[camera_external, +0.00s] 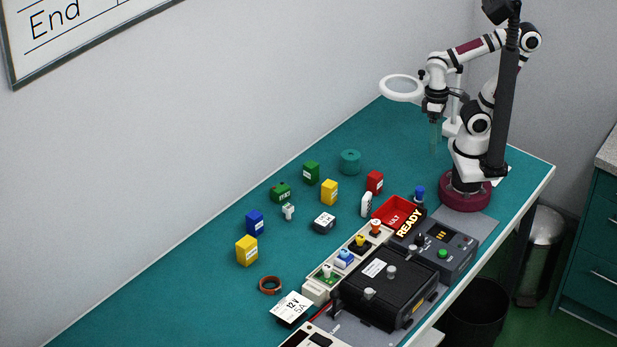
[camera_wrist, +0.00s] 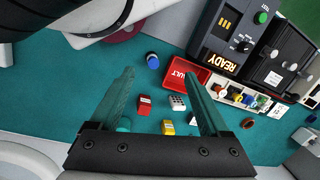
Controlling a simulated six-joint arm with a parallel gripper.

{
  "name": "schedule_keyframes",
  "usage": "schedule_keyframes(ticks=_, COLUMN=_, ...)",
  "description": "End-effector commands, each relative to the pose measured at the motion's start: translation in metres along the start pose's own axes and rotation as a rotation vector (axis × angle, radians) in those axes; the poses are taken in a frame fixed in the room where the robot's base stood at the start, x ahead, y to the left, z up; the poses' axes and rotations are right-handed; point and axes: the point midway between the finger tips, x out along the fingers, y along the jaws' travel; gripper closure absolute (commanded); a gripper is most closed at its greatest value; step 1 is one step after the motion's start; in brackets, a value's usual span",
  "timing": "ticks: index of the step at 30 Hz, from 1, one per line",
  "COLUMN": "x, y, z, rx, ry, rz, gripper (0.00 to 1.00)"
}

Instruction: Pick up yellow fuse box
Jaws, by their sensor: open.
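Two yellow fuse boxes stand upright on the teal table in the external view, one in the middle (camera_external: 329,192) and one nearer the front left (camera_external: 247,250). In the wrist view one yellow box (camera_wrist: 167,127) shows between my fingers, low in the picture and partly cut off by my gripper's body. My gripper (camera_external: 435,142) is open and empty, high above the far right part of the table, well away from both boxes. Its two green fingers are spread apart in the wrist view (camera_wrist: 163,77).
Near the middle yellow box stand a green box (camera_external: 311,172), a red box (camera_external: 375,182) and a teal cylinder (camera_external: 350,162). A blue box (camera_external: 255,222) is beside the front yellow one. A red tray (camera_external: 392,212) and black equipment (camera_external: 385,290) line the right side.

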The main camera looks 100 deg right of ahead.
Motion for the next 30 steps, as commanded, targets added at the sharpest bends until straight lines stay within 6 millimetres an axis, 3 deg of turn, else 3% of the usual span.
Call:
schedule_keyframes(ticks=2, x=-0.001, y=-0.001, z=-0.002, rx=0.002, ry=0.001, rz=0.001, gripper=0.2)
schedule_keyframes(ticks=5, x=-0.012, y=-0.013, z=-0.035, rx=0.028, ry=0.007, rz=0.019, gripper=0.2)
schedule_keyframes(ticks=9, x=-0.019, y=-0.044, z=-0.141, rx=0.101, ry=0.041, rz=0.066, gripper=0.2)
schedule_keyframes(ticks=12, x=-0.002, y=-0.059, z=-0.214, rx=0.147, ry=0.07, rz=0.094, gripper=0.2)
schedule_keyframes(ticks=15, x=0.019, y=-0.066, z=-0.264, rx=0.178, ry=0.091, rz=0.113, gripper=0.2)
schedule_keyframes(ticks=19, x=0.037, y=-0.068, z=-0.291, rx=0.195, ry=0.103, rz=0.122, gripper=0.2)
schedule_keyframes(ticks=30, x=0.128, y=-0.057, z=-0.3, rx=0.196, ry=0.103, rz=0.122, gripper=0.2)
